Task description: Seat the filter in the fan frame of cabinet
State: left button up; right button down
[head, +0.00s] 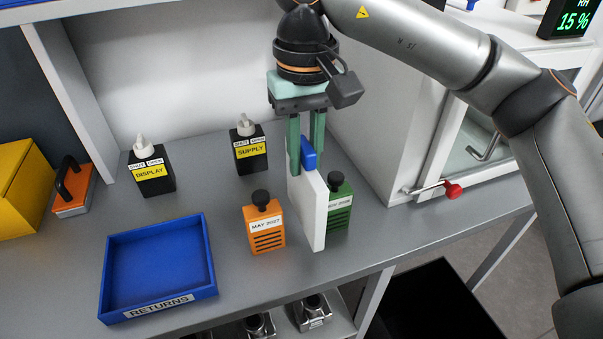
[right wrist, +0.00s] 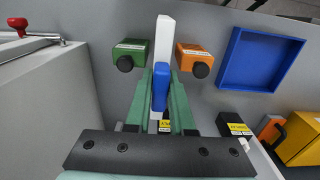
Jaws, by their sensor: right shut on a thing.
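The filter (head: 308,215) is a thin white panel with a blue grip tab (head: 309,158) on its top edge. My right gripper (head: 306,168), with green fingers, is shut on the blue tab and holds the panel upright, between the orange and green units in the picture. The filter also shows in the right wrist view (right wrist: 165,38), with the tab between the fingers. Whether its lower edge touches the bench I cannot tell. The grey cabinet (head: 375,95) stands to the right, with a red-knobbed lever (head: 452,190). I cannot make out the fan frame. My left gripper is out of view.
An orange unit (head: 265,232) and a green unit (head: 340,205) flank the filter closely. A blue returns tray (head: 208,262) is at front left. Black SUPPLY (head: 250,150) and DISPLAY (head: 152,172) boxes stand behind. The bench between tray and boxes is clear.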

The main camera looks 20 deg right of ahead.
jog(key=shift+w+f, duration=0.35)
jog(key=shift+f, duration=0.1)
jog(key=shift+w+a+f, duration=0.1)
jog(key=shift+w+f, duration=0.1)
jog(key=shift+f, duration=1.5)
jog(key=shift+f+b, duration=0.2)
jog(key=shift+b, duration=0.1)
jog(key=c, duration=0.8)
grip_release()
